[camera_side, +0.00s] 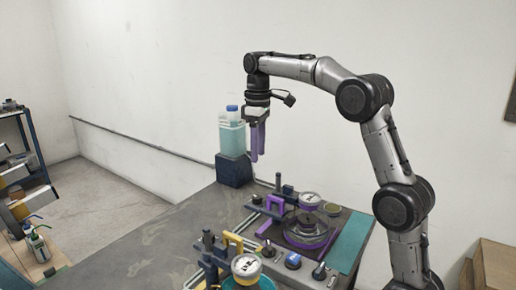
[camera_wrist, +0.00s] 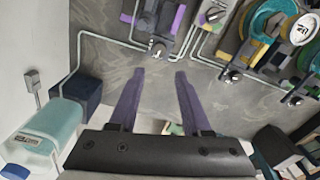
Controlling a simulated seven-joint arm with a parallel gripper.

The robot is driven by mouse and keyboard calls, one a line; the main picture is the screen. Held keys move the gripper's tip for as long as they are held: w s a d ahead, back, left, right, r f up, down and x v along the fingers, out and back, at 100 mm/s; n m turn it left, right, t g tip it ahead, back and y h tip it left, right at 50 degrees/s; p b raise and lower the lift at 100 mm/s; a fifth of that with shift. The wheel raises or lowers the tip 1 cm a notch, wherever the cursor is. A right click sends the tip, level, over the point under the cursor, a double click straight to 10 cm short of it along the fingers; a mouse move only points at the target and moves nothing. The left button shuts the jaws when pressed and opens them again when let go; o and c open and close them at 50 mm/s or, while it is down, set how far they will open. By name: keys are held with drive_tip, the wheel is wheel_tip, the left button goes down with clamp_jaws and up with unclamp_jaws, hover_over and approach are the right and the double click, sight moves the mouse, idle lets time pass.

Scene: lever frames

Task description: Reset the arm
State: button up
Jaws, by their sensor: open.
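My gripper (camera_side: 257,154) is raised above the table, its purple fingers pointing down. In the wrist view my gripper (camera_wrist: 160,76) has its two purple fingers apart, with only bare grey table visible between the tips. It is open and holds nothing. The arm reaches over from the right and bends down at the wrist. In the side view the gripper hangs in front of the wall, just right of a light blue container, and clear of the fixtures below.
The container (camera_side: 232,138) stands on a dark blue block (camera_side: 233,169) at the table's back edge. Fixtures with a purple handle (camera_side: 275,205), a yellow handle (camera_side: 232,241) and round gauges (camera_side: 246,266) crowd the table's right and front. The table's left part (camera_side: 150,235) is clear.

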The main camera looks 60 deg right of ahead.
drive_tip(key=shift+r, duration=0.15)
idle(0.3)
drive_tip(key=s+a+r+n+t, duration=0.1)
drive_tip(key=s+a+r+t, duration=0.1)
drive_tip(key=s+a+r, duration=0.4)
drive_tip(key=s+a+r+t, duration=0.1)
drive_tip(key=s+a, duration=0.3)
drive_tip(key=s, duration=0.4)
drive_tip(key=s+a+f+m+t, duration=0.2)
drive_tip(key=s+a+f+m, duration=0.1)
drive_tip(key=s+f, duration=0.9)
wheel_tip(320, 180, down, 3)
drive_tip(key=shift+s+a+r+m+t, duration=0.2)
drive_tip(key=shift+s+a+m+t, duration=0.1)
drive_tip(key=shift+s+a+m, duration=0.1)
